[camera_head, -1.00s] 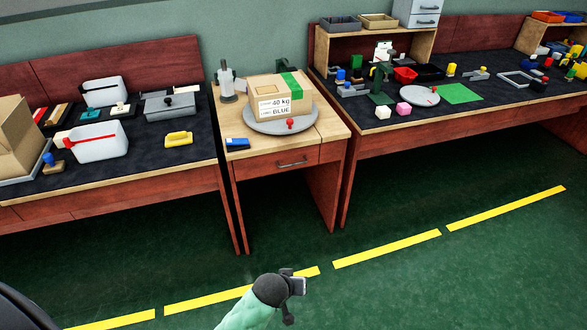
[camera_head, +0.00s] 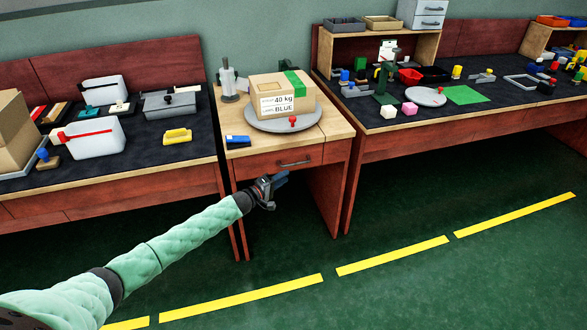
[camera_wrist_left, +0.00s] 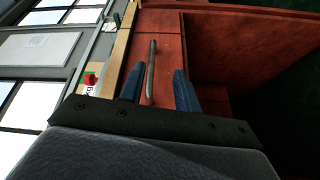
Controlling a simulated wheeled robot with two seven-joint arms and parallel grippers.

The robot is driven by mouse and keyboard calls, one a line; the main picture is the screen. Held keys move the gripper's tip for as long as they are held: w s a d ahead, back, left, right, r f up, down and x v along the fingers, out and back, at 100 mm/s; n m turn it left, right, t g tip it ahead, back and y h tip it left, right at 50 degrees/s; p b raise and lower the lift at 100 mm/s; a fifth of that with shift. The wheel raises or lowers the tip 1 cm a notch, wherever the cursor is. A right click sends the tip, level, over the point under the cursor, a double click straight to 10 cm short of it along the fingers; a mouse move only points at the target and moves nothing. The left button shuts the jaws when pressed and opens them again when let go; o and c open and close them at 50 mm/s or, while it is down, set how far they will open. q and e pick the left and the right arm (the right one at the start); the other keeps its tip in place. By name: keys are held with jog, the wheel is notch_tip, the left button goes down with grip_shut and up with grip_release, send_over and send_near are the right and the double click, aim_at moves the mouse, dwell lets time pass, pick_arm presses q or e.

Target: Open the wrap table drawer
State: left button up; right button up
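The wrap table (camera_head: 332,131) stands in the middle of the head view, with a closed reddish drawer (camera_head: 262,165) under its top. The drawer has a grey bar handle (camera_head: 294,162), also seen in the left wrist view (camera_wrist_left: 151,70). My left gripper (camera_head: 277,181) is just below and left of the handle in the head view. In the left wrist view its blue fingers (camera_wrist_left: 157,88) are apart, with the handle showing between them and beyond their tips. I cannot tell whether they touch it. My right gripper is not in view.
On the wrap table are a labelled box (camera_head: 283,97) on a round grey turntable (camera_head: 257,124), a blue item (camera_head: 238,141) and a tape dispenser (camera_head: 228,82). Cluttered benches (camera_head: 187,155) stand on both sides. The green floor (camera_head: 400,215) in front is clear.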

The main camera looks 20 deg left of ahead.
aim_at(293, 164)
pick_arm(q)
jog(key=shift+h, duration=0.4)
jog(key=shift+w+d+r, duration=0.3)
jog(key=shift+w+d, duration=0.05)
jog(key=shift+w, duration=0.9)
jog(key=shift+w+d+r, duration=0.3)
jog(key=shift+w+d, duration=0.1)
jog(key=shift+w, duration=0.9)
jog(key=shift+w+d+r, duration=0.3)
jog(key=shift+w+d, duration=0.05)
jog(key=shift+w, duration=0.9)
grip_shut()
